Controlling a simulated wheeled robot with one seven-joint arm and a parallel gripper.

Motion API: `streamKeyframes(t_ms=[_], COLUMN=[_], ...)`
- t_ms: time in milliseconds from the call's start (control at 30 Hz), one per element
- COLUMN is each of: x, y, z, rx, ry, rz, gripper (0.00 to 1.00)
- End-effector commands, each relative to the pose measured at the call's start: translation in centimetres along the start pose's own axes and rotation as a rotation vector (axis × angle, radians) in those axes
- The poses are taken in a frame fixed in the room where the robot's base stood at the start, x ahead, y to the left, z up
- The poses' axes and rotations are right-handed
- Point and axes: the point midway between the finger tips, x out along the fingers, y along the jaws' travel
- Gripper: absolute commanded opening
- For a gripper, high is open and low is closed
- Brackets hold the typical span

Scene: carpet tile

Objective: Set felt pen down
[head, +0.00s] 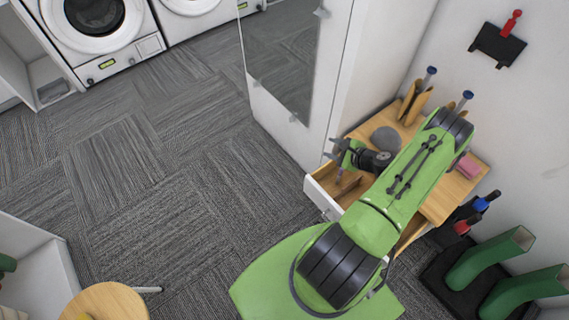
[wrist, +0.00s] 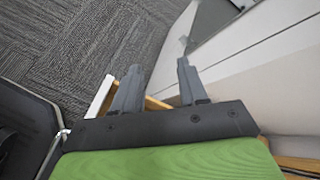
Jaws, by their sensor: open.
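My gripper (head: 334,149) is over the open drawer (head: 320,196) of a small wooden-topped cabinet (head: 440,205). In the wrist view my gripper (wrist: 158,84) has its two grey fingers spread apart with nothing seen between them. The drawer has a white front and a wooden inside. A small brownish piece (head: 346,184) shows in the drawer, too small to name. I cannot make out a felt pen in either view; my arm hides part of the cabinet top and drawer.
A grey round thing (head: 386,139) and a pink block (head: 467,167) are on the cabinet top. Open carpet (head: 150,170) lies left.

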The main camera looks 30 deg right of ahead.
Motion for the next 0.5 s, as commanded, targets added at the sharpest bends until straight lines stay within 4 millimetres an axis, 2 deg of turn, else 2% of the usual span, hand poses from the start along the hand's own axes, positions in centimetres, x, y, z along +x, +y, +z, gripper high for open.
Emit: streamKeyframes(t_ms=[33,100,233,300,367,400,500], x=[0.1,-0.1,-1.8,-3.4,-5.2,-6.6,-10.8], y=[-1.8,-3.1,-4.2,-4.0,-3.5,-3.0,-1.3], z=[3.6,8.5,17.6,22.4,26.3,28.7,33.9], rx=[-0.167,-0.396,-0.801,-1.010,-1.180,-1.291,-1.550], ry=[-0.017,-0.037,-0.068,-0.080,-0.088,-0.093,-0.097], rz=[0.084,0.203,0.393,0.478,0.540,0.576,0.644], gripper=[0.42,0.42,0.42,0.42,0.42,0.42,0.42])
